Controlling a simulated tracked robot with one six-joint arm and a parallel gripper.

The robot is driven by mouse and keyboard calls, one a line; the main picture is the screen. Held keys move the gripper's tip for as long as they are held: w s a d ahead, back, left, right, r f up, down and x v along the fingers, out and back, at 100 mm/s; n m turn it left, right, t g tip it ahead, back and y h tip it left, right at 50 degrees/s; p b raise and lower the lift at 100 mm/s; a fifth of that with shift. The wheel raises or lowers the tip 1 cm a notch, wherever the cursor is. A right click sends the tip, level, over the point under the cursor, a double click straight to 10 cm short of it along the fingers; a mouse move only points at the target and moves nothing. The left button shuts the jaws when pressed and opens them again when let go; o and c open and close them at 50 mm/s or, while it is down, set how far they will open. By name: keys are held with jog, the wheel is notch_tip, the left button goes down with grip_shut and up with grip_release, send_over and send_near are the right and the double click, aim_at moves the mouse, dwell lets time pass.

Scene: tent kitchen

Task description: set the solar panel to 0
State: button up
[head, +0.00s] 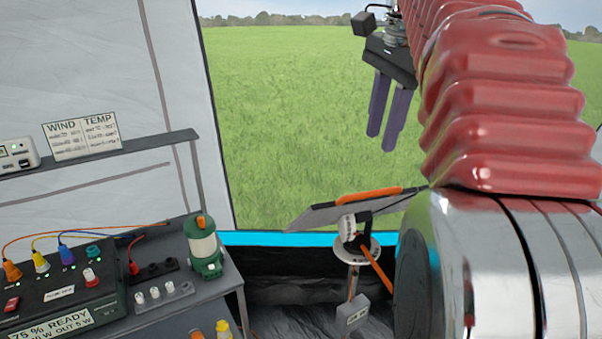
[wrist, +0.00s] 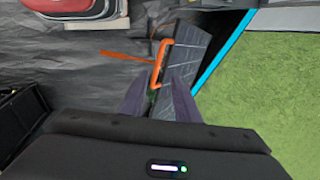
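The solar panel (head: 330,211) is a dark tilted plate on a stand in the head view, with an orange handle (head: 368,194) along its upper edge. A round dial (head: 357,245) with small markings sits under it, with an orange pointer (head: 376,266); the reading is too small to tell. My gripper (head: 382,142) hangs above the panel, its two purple fingers apart and empty. In the wrist view the panel (wrist: 188,68) and its handle (wrist: 166,48) lie beyond the fingertips (wrist: 157,88). The handle's lower end shows between them, not held.
A box with coloured plugs (head: 65,292) and a green lantern (head: 203,250) stand on the table at left. A shelf (head: 120,151) with a WIND TEMP card (head: 82,135) is above. Open grass (head: 290,120) lies beyond the tent opening.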

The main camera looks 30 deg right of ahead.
aim_at(376, 191)
jog(key=shift+s+d+r+m, duration=0.2)
jog(key=shift+d+r+m, duration=0.1)
jog(key=shift+d, duration=0.2)
jog(key=shift+s+d+r+m, duration=0.15)
jog(key=shift+d+r+m, duration=0.15)
jog(key=shift+d, duration=0.15)
jog(key=shift+f, duration=0.25)
jog(key=x, duration=1.3)
jog(key=shift+a+f, duration=0.1)
jog(key=shift+f, duration=0.15)
jog(key=shift+s, duration=0.1)
grip_shut()
